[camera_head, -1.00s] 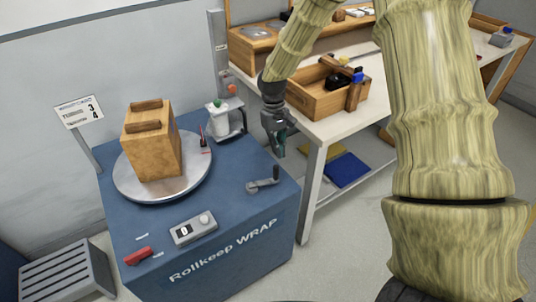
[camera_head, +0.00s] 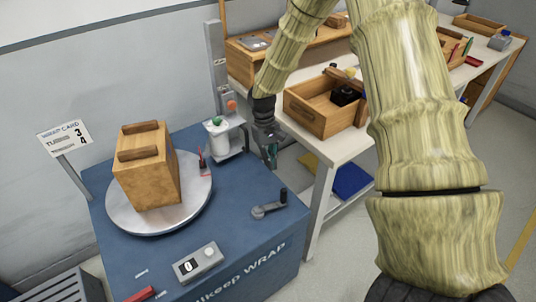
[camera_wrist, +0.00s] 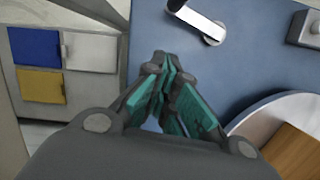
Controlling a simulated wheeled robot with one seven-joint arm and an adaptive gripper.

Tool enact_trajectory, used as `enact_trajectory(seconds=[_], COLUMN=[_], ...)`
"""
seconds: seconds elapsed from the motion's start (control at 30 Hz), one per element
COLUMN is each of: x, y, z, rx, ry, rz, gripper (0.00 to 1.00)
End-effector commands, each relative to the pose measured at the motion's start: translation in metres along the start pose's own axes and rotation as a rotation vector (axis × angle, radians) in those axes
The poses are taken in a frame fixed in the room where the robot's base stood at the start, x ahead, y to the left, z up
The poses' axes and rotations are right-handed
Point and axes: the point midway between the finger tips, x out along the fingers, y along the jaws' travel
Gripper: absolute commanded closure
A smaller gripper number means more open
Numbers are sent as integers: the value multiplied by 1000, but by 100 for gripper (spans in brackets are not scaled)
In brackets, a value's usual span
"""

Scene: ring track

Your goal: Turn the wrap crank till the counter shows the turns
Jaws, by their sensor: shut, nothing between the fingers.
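The wrap crank (camera_head: 268,210) lies on the right part of the blue machine top (camera_head: 236,232), its dark handle standing up at the right end. In the wrist view the crank (camera_wrist: 200,22) shows at the top, beyond my fingertips. The counter (camera_head: 194,264) at the machine's front reads 0. A wooden box (camera_head: 148,172) stands on the round turntable (camera_head: 140,222). My gripper (camera_head: 271,160) is shut and empty, behind the crank and apart from it; its fingertips (camera_wrist: 168,62) meet in the wrist view.
A white film roll (camera_head: 222,140) on its post stands at the back of the machine. A red switch (camera_head: 141,294) is at the front left. The workbench with a wooden tray (camera_head: 318,118) stands close behind my gripper.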

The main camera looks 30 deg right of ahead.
Motion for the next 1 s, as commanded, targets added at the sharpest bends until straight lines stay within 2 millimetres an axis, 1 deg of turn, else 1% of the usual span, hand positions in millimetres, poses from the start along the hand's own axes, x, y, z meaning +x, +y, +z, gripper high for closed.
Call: enact_trajectory(seconds=[0.1, 0.33, 0.4, 0.6, 0.73, 1.0], x=[21, 57, 55, 60, 62, 63], y=[0, -1, -2, -2, -2, -2], z=[1, 0, 12, 31, 37, 38], rx=[0, -2, -4, -5, -3, -3], ry=[-3, -2, -1, 2, 0, 1], rz=[-1, 0, 1, 1, 1, 1], gripper=[100, 100, 100, 100, 100, 100])
